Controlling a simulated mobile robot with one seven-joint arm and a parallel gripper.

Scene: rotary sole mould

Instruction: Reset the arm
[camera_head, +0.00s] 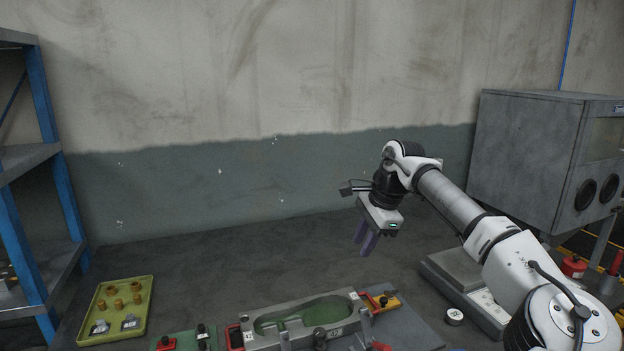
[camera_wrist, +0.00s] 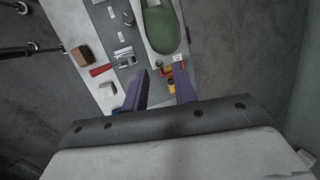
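My gripper (camera_head: 366,242) hangs in the air with its two purple fingers pointing down, above and behind the sole mould (camera_head: 247,336). In the wrist view the gripper (camera_wrist: 160,88) shows its fingers apart, with nothing between them. The mould is a grey block with a green sole-shaped cavity (camera_head: 305,313); the green sole shape also shows in the wrist view (camera_wrist: 161,28). My arm reaches in from the lower right of the head view.
A yellow-green tray (camera_head: 148,318) with several small parts lies at the left by a blue-framed shelf (camera_head: 40,190). A grey cabinet (camera_head: 525,150) stands at the right. A grey flat device (camera_head: 456,270) sits beneath my arm.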

